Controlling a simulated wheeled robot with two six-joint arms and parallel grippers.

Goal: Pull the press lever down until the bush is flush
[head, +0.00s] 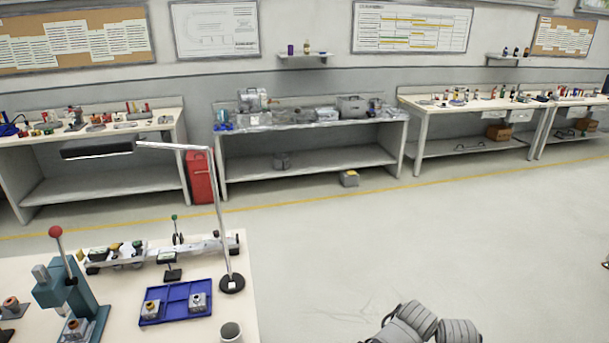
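A teal arbor press (88,296) stands on the near table at the lower left. Its lever (63,252) points up, tilted slightly, with a red ball knob (56,232) on top. A metal block with a copper-coloured bush (74,324) sits on the press base under the ram. The gap between ram and bush is too small to judge, and I cannot tell how far the bush stands out. Neither of my grippers is in view. A grey jointed part, probably my arm, shows at the bottom right, away from the table.
A blue divided tray (176,317) holds two metal blocks. Another copper-topped part (11,303) lies left of the press. The floor to the right is open.

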